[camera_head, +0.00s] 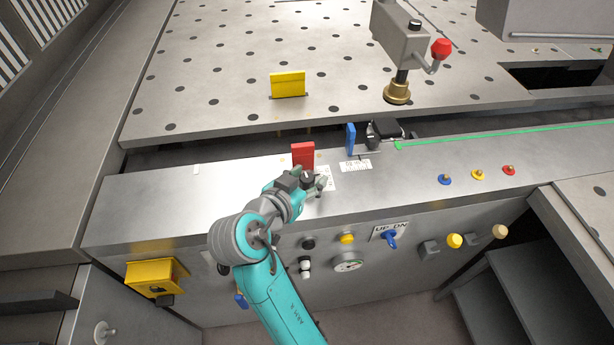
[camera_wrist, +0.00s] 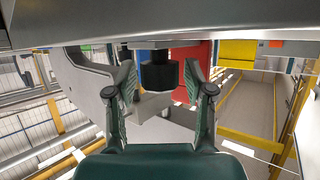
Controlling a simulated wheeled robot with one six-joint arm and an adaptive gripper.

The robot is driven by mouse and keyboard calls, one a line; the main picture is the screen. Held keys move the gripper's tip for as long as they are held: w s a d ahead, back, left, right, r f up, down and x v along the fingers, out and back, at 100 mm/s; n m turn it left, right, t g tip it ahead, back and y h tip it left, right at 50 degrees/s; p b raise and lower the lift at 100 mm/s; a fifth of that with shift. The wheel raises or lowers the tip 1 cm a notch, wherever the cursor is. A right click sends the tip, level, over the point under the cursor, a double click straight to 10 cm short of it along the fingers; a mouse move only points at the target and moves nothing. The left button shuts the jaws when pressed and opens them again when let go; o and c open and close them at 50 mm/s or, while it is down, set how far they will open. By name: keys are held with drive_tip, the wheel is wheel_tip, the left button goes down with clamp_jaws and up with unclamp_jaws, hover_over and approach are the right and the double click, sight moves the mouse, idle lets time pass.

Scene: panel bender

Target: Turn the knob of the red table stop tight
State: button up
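The red table stop (camera_head: 303,153) stands upright on the front ledge of the machine. My gripper (camera_head: 313,185) is right in front of it, low over the ledge, and partly hides its foot. In the wrist view, a black round knob (camera_wrist: 159,76) sits between the tips of my open gripper (camera_wrist: 160,84). A gap shows on both sides of the knob, so the fingers do not appear to touch it. The red stop (camera_wrist: 193,53) shows behind the knob, partly covered by the right finger.
A yellow stop (camera_head: 288,84) stands on the perforated table and a blue stop (camera_head: 350,138) to the right of the red one. A clamp post with a red knob (camera_head: 441,48) rises at the back right.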

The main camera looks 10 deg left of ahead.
drive_tip(key=shift+s+r, duration=0.1)
drive_tip(key=shift+r, duration=0.05)
drive_tip(key=v, duration=1.1)
drive_tip(key=shift+s+a, duration=0.2)
drive_tip(key=shift+s, duration=0.15)
